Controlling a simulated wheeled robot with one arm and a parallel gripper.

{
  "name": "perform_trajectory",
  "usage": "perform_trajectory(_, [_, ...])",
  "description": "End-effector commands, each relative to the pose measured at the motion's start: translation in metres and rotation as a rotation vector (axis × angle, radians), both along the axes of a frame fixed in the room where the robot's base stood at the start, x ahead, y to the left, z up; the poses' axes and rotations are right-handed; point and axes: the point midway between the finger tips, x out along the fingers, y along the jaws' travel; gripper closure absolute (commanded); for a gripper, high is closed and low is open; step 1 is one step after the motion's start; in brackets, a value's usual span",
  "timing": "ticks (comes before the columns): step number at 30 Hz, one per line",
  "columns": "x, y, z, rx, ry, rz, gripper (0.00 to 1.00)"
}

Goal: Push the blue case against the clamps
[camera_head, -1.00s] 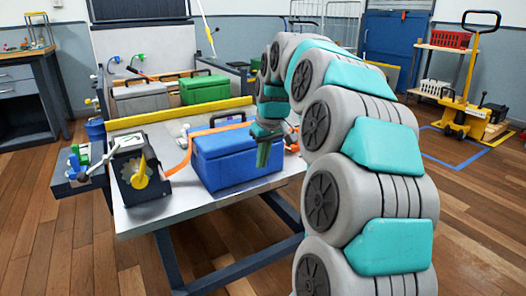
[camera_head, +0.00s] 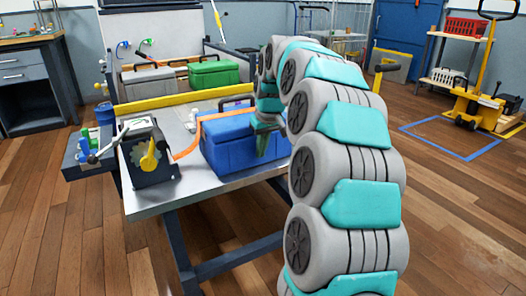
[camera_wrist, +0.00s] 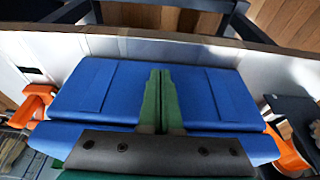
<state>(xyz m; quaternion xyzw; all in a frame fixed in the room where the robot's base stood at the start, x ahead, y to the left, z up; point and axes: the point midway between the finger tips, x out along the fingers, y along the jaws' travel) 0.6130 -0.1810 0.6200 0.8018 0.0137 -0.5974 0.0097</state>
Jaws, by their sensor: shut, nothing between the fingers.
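The blue case (camera_head: 226,147) stands on the grey-topped bench in the head view, with its dark handle at the back. In the wrist view the blue case (camera_wrist: 85,92) fills the middle. Orange parts sit at its left (camera_wrist: 37,104) and right (camera_wrist: 287,152). I cannot tell whether these are the clamps. My gripper (camera_head: 266,145) points down at the case's right part, fingers shut and empty. Its green fingers (camera_wrist: 160,75) overlap the case in the wrist view; contact cannot be told.
A yellow bar (camera_head: 185,101) crosses behind. Grey (camera_head: 148,81) and green (camera_head: 214,73) cases stand beyond it. A yellow pallet truck (camera_head: 470,105) is at the far right. Open floor lies at the bench's front left.

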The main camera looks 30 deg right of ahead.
Motion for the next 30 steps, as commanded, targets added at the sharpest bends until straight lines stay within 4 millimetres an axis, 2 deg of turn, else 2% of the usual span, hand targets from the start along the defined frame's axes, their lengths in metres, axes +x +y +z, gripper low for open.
perform_trajectory(8, [0.006, 0.000, 0.002, 0.000, -0.001, 0.000, 1.00])
perform_trajectory(30, [0.106, 0.003, 0.003, -0.001, 0.000, 0.000, 1.00])
